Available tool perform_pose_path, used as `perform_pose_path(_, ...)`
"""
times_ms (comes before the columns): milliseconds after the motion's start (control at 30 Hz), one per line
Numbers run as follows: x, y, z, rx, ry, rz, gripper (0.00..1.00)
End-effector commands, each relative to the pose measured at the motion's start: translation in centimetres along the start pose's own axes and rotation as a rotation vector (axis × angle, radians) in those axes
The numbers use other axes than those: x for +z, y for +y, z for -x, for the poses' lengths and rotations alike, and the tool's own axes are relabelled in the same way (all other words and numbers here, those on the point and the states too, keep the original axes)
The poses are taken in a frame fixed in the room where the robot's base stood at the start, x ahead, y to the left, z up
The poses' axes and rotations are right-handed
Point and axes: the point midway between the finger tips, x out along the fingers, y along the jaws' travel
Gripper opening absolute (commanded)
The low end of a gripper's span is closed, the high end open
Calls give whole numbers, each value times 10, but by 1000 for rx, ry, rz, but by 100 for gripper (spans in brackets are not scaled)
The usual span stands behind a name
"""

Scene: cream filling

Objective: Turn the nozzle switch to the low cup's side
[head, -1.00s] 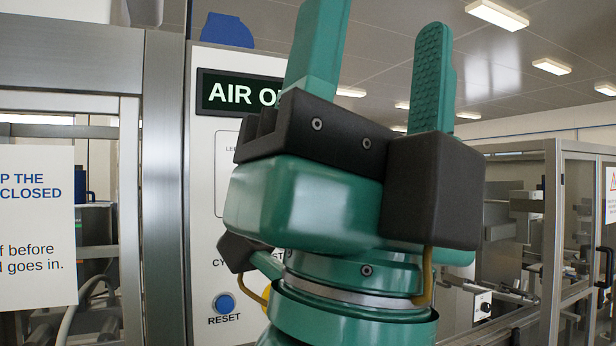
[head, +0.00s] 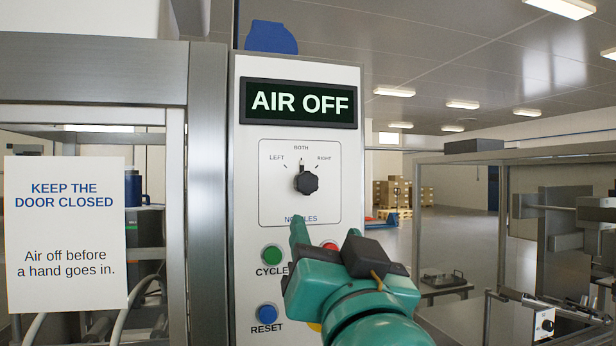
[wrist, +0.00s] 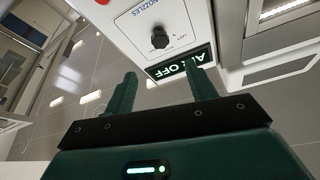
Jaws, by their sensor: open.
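The nozzle switch (head: 306,182) is a black knob on a white plate marked LEFT, BOTH, RIGHT and NOZZLES. Its pale pointer stands about upright, toward BOTH. My gripper (head: 326,234) is open and empty, below and slightly right of the knob, with its fingers toward the panel. In the wrist view the knob (wrist: 160,36) shows beyond and between the open fingertips, apart from them. No cup can be made out in either view, so I cannot tell which side holds the low cup.
The display (head: 300,102) reads AIR OFF. A green CYCLE button (head: 272,256), a partly hidden red button (head: 331,246) and a blue RESET button (head: 267,314) sit below the knob. A door sign (head: 66,232) hangs at left. Steel frames stand on both sides.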

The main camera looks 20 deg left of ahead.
Motion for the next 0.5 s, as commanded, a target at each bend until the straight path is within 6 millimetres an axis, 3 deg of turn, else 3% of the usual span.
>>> perform_pose_path(200,-5,-1,-23,0,-3,0,56)
perform_pose_path(500,-6,-2,-43,1,-1,2,56)
